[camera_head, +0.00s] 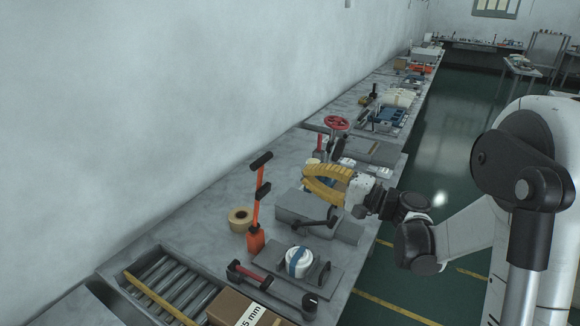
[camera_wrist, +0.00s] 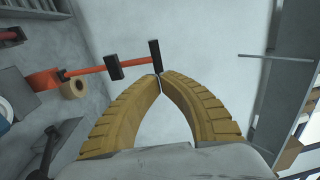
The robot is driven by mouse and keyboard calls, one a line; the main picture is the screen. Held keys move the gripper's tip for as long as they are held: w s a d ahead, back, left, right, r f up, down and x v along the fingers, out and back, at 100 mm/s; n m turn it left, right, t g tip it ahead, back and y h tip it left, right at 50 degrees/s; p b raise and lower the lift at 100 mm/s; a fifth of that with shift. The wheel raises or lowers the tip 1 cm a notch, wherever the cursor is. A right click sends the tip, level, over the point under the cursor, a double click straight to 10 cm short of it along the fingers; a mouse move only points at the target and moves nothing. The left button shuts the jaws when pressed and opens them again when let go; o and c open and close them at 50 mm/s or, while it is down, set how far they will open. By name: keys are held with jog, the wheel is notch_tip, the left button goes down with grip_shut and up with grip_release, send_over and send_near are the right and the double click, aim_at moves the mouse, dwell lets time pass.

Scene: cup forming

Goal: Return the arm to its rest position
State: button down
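My gripper (camera_head: 305,180) has two curved yellow fingers and is held above the bench, over the grey block. In the wrist view its fingertips (camera_wrist: 160,77) meet, and nothing shows between them. My arm reaches in from the right side of the head view. An orange lever tool with black grips (camera_head: 260,195) stands upright to the left of the gripper. In the wrist view this tool (camera_wrist: 88,70) lies beyond the fingertips, and one grip lines up just behind them. In the head view the tool and fingers are apart.
On the grey bench (camera_head: 205,212) are a tape roll (camera_head: 240,219), a white cup-like piece with a blue band (camera_head: 298,262) on a dark fixture, a grey block (camera_head: 303,207) and a red handwheel (camera_head: 337,123). Rollers and a cardboard box (camera_head: 236,308) are in front. A wall runs along the left.

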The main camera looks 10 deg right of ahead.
jog(key=shift+v, duration=1.2)
jog(key=shift+d+r, duration=0.1)
jog(key=shift+r, duration=0.05)
jog(key=s+a+f+n+g+h, duration=0.2)
jog(key=s+h, duration=0.2)
jog(key=s, duration=0.2)
jog(key=s+a+f+n+g+h, duration=0.1)
jog(key=s+a+f+g+h, duration=0.15)
jog(key=s, duration=0.35)
jog(key=s+d+f+n+h, duration=0.2)
jog(key=s+d+n+h, duration=0.2)
jog(key=s+d+h, duration=0.4)
jog(key=s+d, duration=0.2)
jog(key=s, duration=0.3)
jog(key=shift+s+d+f+t+h, duration=0.2)
jog(key=shift+s+d+t+h, duration=0.05)
jog(key=shift+s+t+h, duration=0.1)
